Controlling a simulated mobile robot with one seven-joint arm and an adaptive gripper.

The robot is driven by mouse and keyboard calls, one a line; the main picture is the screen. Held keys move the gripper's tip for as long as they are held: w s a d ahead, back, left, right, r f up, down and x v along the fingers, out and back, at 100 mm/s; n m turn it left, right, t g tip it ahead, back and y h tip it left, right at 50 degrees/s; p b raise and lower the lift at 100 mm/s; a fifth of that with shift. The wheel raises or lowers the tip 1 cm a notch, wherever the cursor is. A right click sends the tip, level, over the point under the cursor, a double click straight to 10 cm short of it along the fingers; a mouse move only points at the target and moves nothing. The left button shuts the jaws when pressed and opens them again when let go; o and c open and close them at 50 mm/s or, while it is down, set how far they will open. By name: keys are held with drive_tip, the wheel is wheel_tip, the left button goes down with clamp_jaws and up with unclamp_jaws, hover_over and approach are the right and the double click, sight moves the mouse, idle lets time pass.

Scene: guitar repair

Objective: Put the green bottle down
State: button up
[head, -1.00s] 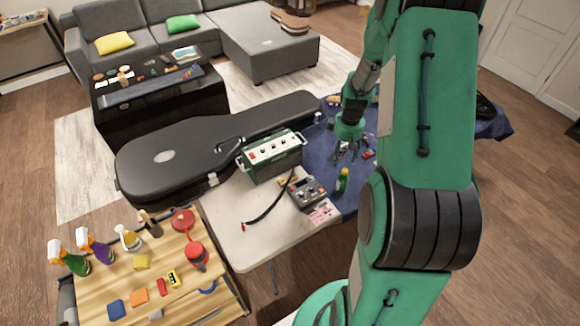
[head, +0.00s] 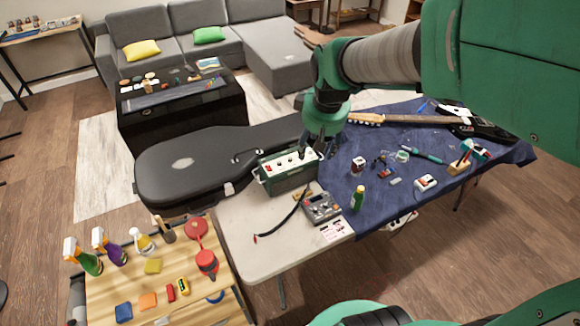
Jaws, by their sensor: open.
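A small green bottle (head: 358,198) with a yellow cap stands upright on the dark blue cloth (head: 345,211), near the cloth's front left part. It is just right of the grey pedal-like device (head: 322,208). My gripper (head: 318,150) hangs fingers-down above the right end of the green amplifier box (head: 287,173). It is open and looks empty, apart from the bottle, up and to its left in the picture. Its fingers are small and dark here, so their exact gap is hard to see.
A black guitar case (head: 185,165) lies left of the amplifier. An electric guitar (head: 400,119) lies at the back of the cloth, with several small tools and parts in front. A wooden table (head: 135,283) at lower left holds spray bottles and sponges. Bare cloth surrounds the bottle's right side.

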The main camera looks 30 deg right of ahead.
drive_tip(key=s+a+r+t, duration=0.1)
drive_tip(key=s+a+r, duration=0.3)
drive_tip(key=s+a, duration=0.2)
drive_tip(key=s+a+r+m+t+y, duration=0.1)
drive_tip(key=s+a+r, duration=0.3)
drive_tip(key=s+a, duration=0.3)
drive_tip(key=s, duration=0.3)
drive_tip(key=shift+a+r, duration=0.15)
drive_tip(key=shift+f+b, duration=1.55)
